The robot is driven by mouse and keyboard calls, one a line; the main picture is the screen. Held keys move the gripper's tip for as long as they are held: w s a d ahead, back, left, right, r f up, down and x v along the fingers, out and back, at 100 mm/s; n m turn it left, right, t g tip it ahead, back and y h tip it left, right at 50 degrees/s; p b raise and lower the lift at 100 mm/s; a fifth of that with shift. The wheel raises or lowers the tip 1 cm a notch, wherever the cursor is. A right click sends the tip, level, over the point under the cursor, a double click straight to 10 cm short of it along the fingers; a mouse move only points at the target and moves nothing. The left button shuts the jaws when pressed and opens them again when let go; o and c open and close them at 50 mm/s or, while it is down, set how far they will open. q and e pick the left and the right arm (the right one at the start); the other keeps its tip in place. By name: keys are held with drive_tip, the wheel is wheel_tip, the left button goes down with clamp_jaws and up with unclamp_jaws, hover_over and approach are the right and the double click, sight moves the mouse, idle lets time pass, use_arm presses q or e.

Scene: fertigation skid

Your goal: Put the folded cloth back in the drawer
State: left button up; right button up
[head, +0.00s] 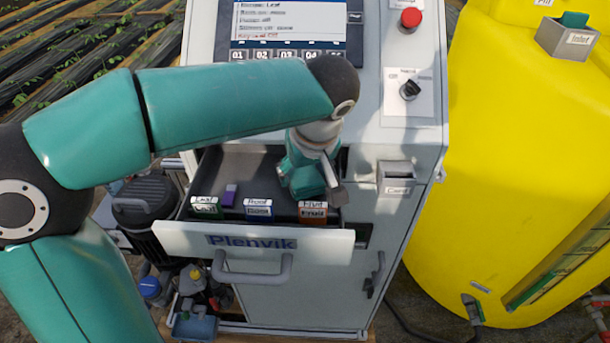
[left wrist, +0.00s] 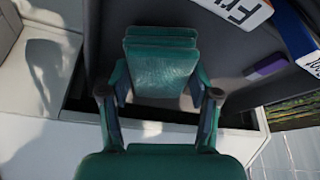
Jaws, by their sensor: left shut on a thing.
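The drawer (head: 330,243) of the cabinet stands open, with its "Plenvik" front and handle facing me. My left gripper (head: 318,188) is over the right part of the open drawer, pointing down. In the left wrist view the gripper (left wrist: 160,98) is shut on the folded cloth (left wrist: 160,66), a green layered bundle between its fingers. The cloth lies against or just above the dark drawer interior; I cannot tell whether it touches. In the head view the gripper mostly hides the cloth. My right gripper is not in view.
Labelled packs, green (head: 204,207), blue (head: 258,210) and orange (head: 313,212), stand along the drawer's front. A small purple block (head: 229,195) lies at the left inside. A card holder (head: 395,178) is on the cabinet. A yellow tank (head: 510,150) stands at right.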

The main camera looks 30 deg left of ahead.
use_arm(q)
drive_tip(key=shift+f, duration=0.6)
drive_tip(key=shift+s+r, duration=0.15)
drive_tip(key=o, duration=1)
drive_tip(key=shift+d+r, duration=0.1)
drive_tip(key=v, duration=1.1)
drive_tip(key=shift+s+d+r+p, duration=0.1)
drive_tip(key=shift+r+p, duration=0.25)
